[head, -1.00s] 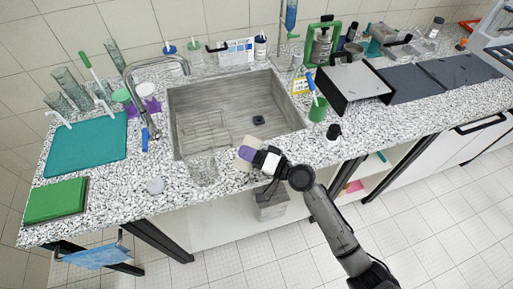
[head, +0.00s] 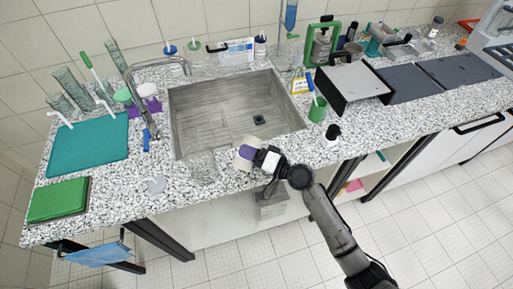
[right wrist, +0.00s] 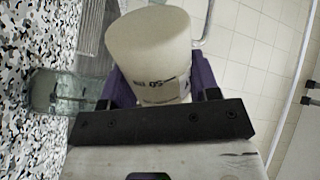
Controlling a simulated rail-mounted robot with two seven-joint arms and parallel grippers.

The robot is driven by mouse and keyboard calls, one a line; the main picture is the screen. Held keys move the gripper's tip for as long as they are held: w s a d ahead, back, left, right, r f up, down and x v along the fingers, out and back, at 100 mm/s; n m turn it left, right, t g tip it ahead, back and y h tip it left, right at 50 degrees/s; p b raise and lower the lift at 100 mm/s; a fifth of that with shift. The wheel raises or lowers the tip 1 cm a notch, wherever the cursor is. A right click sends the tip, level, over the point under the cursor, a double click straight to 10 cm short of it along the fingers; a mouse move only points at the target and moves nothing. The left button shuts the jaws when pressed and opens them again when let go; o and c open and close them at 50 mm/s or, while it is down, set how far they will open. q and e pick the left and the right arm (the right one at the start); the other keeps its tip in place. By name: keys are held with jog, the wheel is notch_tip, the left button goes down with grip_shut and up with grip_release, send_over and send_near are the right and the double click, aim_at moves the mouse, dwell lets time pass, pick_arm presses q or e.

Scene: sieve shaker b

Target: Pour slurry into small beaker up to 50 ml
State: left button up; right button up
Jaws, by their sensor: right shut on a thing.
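My right gripper (head: 251,152) is shut on a white cup (head: 243,161) and holds it above the counter's front edge, before the sink. In the right wrist view the white cup (right wrist: 150,45) shows dark print near its lower end, between the purple fingers (right wrist: 202,82). It looks tilted well over against the counter; its contents are hidden. A clear glass beaker (head: 203,172) stands on the counter just left of the cup, apart from it. The beaker also shows in the right wrist view (right wrist: 60,92); its fill level cannot be read. My left gripper is not in view.
The sink (head: 205,100) lies behind the gripper, with a tap (head: 150,65) at its left. A small pale round item (head: 156,185) lies left of the beaker. A green cup (head: 317,110) and a black-capped bottle (head: 332,134) stand to the right.

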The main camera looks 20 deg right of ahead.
jog(key=shift+f+m+p, duration=0.3)
jog(key=shift+m+p, duration=0.25)
jog(key=shift+m, duration=0.15)
dwell(1.8)
dwell(0.7)
